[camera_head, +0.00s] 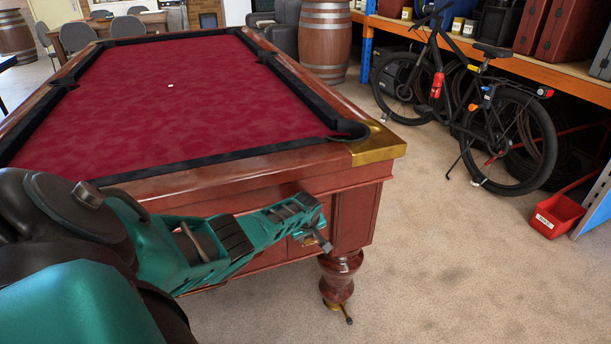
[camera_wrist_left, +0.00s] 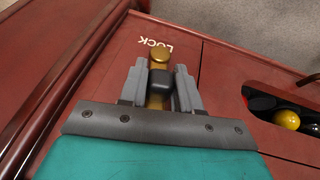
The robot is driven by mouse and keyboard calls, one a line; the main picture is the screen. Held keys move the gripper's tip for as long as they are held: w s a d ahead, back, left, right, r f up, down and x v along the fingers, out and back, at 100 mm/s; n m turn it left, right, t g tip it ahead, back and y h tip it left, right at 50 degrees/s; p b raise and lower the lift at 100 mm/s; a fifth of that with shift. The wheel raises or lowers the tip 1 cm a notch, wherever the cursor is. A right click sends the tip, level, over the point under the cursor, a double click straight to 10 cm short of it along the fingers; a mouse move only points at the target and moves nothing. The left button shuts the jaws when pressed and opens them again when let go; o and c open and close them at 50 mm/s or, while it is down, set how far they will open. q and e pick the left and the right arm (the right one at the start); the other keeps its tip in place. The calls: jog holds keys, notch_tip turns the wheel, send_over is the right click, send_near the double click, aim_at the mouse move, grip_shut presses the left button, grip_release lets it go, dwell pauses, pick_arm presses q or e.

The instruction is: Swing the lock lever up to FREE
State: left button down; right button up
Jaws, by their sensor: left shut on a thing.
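The lock lever shows in the left wrist view as a brass bar (camera_wrist_left: 156,100) with a rounded brass end (camera_wrist_left: 160,54) and a black block across it. It is on the red-brown wooden end panel of the pool table. The white word LOCK (camera_wrist_left: 157,45) is printed beside the brass end, upside down in this view. No FREE mark is visible. My left gripper (camera_wrist_left: 160,85) is shut on the lever, with a grey finger on each side. In the head view, my left gripper (camera_head: 303,215) is at the table's near end and hides most of the lever.
The pool table (camera_head: 365,155) has red cloth and a brass corner. An opening (camera_wrist_left: 285,112) in its end panel holds balls. A black bicycle (camera_head: 460,100), a red bin (camera_head: 557,215) and shelving stand to the right. The floor (camera_head: 450,270) right of the table is clear.

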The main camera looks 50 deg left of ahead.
pick_arm(q)
jog(key=shift+w+d+f+g+y+b, duration=0.2)
jog(key=shift+w+g+y+b, duration=0.1)
jog(key=shift+w+g+b, duration=0.4)
jog(key=shift+d+r+m+g+b, duration=0.15)
jog(key=shift+m+g+b, duration=0.25)
jog(key=shift+b, duration=0.5)
jog(key=shift+g+y+b, duration=0.3)
jog(key=shift+r, duration=0.1)
jog(key=c, duration=0.9)
grip_release()
jog(key=shift+w, duration=0.1)
